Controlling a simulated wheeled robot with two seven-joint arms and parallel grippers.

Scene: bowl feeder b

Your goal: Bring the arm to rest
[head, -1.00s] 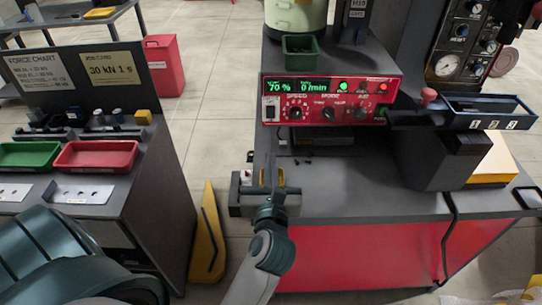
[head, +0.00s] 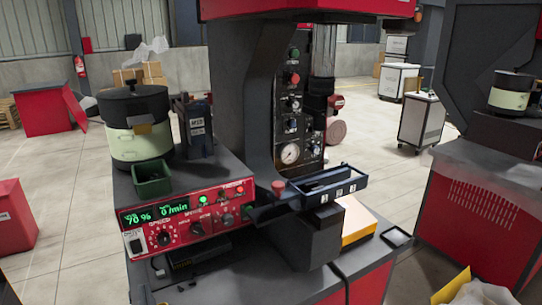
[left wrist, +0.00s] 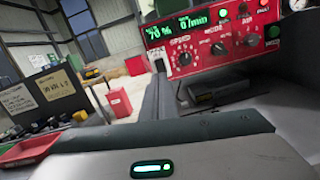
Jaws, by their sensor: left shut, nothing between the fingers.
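Neither gripper's fingers show in the head view or the left wrist view. In the left wrist view, a grey and dark green shell with a lit green-white strip, which I take to be part of my own body, fills the bottom. The red feeder control panel (head: 190,215) is in the head view at lower left, its display lit green. It also shows, tilted, at the upper right of the left wrist view (left wrist: 215,45). The bowl feeder (head: 140,140) and a small green bin (head: 152,180) stand behind and on the panel's box.
A dark numbered tray (head: 330,187) juts out beside a red knob (head: 278,187) on the press. A yellow-sided block (head: 356,222) is to its right. In the left wrist view, a red tray (left wrist: 28,150) and signs are at left, with a red bin (left wrist: 119,102) on open floor.

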